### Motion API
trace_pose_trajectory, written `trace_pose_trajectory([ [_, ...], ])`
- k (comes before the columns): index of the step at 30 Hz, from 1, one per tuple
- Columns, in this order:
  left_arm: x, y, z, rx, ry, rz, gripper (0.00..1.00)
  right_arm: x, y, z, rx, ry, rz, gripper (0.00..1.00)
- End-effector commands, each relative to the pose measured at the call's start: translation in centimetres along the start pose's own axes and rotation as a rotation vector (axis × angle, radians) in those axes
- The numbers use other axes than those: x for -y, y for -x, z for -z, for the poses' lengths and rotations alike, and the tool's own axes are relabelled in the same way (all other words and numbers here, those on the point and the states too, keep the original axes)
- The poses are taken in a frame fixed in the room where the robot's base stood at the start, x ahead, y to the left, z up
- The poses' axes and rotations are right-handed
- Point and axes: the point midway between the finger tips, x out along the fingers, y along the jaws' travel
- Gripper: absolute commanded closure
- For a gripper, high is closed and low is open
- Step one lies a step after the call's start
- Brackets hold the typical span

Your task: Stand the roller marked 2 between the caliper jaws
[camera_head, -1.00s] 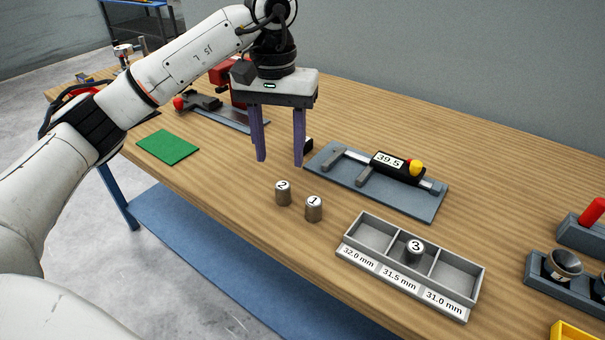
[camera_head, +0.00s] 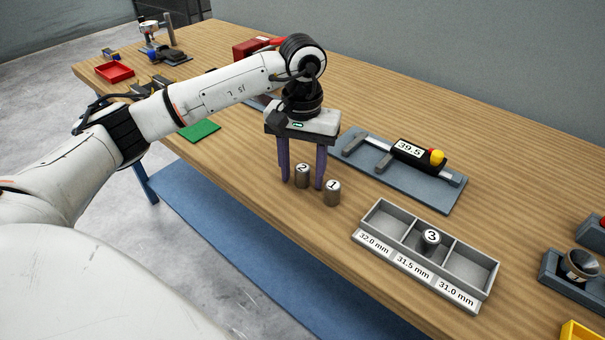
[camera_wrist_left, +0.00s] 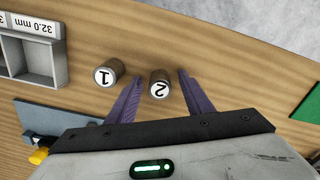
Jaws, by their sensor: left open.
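The roller marked 2 (camera_head: 302,177) stands upright on the bench. My left gripper (camera_head: 302,186) is open above and around it, with one purple finger on each side. In the left wrist view roller 2 (camera_wrist_left: 160,84) lies between the fingertips, and I cannot tell whether either finger touches it. The roller marked 1 (camera_head: 332,194) stands just right of the right finger. The caliper (camera_head: 408,152) lies on a grey-blue plate (camera_head: 415,188) behind, its display reading 39.5 and its jaws (camera_head: 366,154) apart and empty. My right gripper is not in view.
A grey tray (camera_head: 372,219) with three compartments labelled 32.0, 31.5 and 31.0 mm stands at the front right. The roller marked 3 (camera_head: 431,240) is in its middle compartment. A green mat (camera_head: 200,131) lies to the left. Other fixtures stand at the far right.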

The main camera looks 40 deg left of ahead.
Motion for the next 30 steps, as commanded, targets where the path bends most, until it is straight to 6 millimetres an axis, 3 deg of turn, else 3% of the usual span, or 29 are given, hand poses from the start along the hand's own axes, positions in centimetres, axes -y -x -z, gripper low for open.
trace_pose_trajectory([
  [4, 0.0, 0.0, 0.0, 0.000, 0.000, 0.000, 0.55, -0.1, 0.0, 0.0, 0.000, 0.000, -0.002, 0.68],
  [12, 0.0, 0.0, 0.0, 0.000, 0.000, 0.000, 1.00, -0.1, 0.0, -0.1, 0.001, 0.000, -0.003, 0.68],
  [22, -0.1, 0.8, 0.1, -0.004, 0.001, -0.002, 1.00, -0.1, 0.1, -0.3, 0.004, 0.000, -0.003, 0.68],
  [30, -0.1, 6.0, 0.2, -0.007, 0.000, -0.004, 1.00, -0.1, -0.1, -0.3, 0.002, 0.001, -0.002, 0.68],
])
